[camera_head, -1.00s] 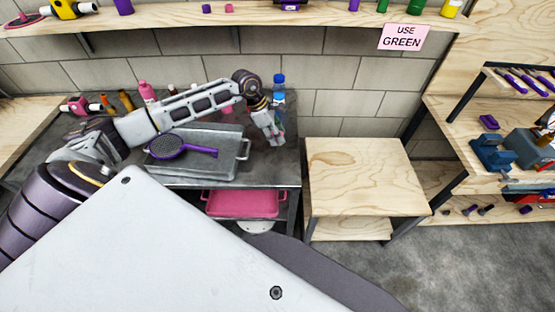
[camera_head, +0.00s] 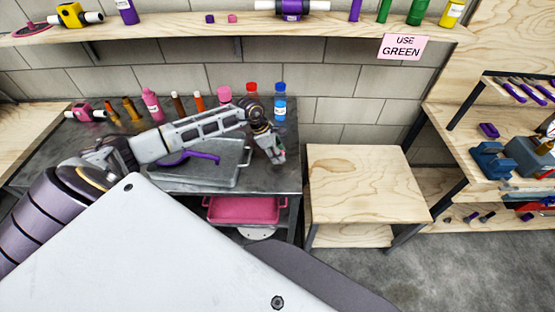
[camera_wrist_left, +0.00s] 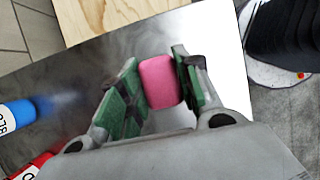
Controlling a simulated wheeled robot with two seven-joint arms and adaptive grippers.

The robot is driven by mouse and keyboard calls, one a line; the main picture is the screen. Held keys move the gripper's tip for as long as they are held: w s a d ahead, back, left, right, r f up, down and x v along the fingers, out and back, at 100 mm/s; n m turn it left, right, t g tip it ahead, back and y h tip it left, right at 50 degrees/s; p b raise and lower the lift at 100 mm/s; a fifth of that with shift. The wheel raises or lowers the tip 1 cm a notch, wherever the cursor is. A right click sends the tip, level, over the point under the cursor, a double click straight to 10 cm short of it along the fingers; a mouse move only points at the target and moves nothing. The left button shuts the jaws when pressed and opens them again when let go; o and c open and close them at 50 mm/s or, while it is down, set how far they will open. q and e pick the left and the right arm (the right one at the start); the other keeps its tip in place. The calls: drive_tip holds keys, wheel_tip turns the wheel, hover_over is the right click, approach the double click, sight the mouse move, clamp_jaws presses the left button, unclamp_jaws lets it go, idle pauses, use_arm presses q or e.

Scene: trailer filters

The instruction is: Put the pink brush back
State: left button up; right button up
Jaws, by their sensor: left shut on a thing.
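My left gripper (camera_head: 277,155) is over the right end of the dark metal table, beside the grey tray. In the left wrist view, its green-padded fingers (camera_wrist_left: 159,85) are shut on a smooth pink piece (camera_wrist_left: 158,82). I take this for part of the pink brush; the rest of it is hidden. A purple brush (camera_head: 205,157) lies in the grey tray (camera_head: 225,181), its head mostly hidden behind my left arm. My right gripper is not in view.
Several bottles stand along the back of the table, among them a blue one (camera_head: 280,108) and a red-capped one. A pink tray (camera_head: 243,210) is below the table. A bare wooden stand (camera_head: 365,190) is to the right. A sign (camera_head: 403,47) reads "USE GREEN".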

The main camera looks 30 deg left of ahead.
use_arm(q)
drive_tip(key=shift+f+p, duration=0.3)
drive_tip(key=shift+f, duration=1.55)
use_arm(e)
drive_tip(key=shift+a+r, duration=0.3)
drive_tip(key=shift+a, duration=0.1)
use_arm(q)
drive_tip(key=shift+f, duration=0.15)
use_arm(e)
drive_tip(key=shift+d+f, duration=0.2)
use_arm(q)
drive_tip(key=o, duration=0.9)
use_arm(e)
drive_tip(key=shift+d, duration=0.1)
use_arm(q)
drive_tip(key=shift+r, duration=0.2)
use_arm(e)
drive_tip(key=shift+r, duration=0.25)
use_arm(q)
drive_tip(key=shift+v, duration=1)
drive_tip(key=shift+b+v, duration=0.75)
drive_tip(key=shift+v, duration=4.2)
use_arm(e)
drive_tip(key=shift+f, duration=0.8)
